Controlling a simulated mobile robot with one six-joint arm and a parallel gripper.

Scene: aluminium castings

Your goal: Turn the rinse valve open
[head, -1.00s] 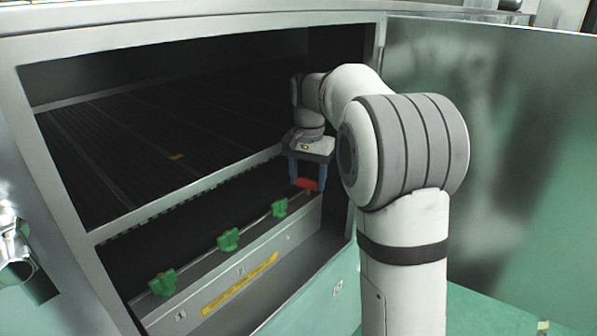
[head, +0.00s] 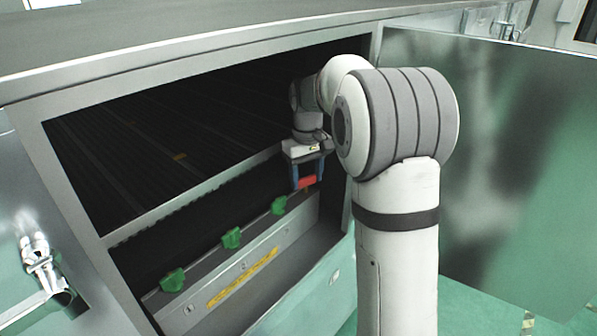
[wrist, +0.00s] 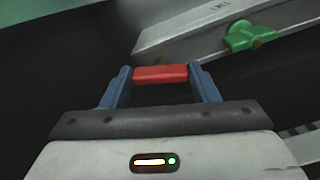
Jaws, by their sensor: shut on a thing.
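A red valve handle (head: 307,182) sits at the far right end of a row of valves inside the open cabinet. My gripper (head: 307,183) reaches down over it and is shut on it, with one blue finger at each end of the handle. In the wrist view the red handle (wrist: 160,74) spans the gap between the blue fingertips of my gripper (wrist: 160,73). No readable label tells which valve is the rinse valve.
Green valve handles (head: 232,238) stand along the same pipe, to the left; one also shows in the wrist view (wrist: 250,36). A grey panel with a yellow strip (head: 243,277) lies below them. A dark slatted rack is above. The open door (head: 500,170) stands to the right.

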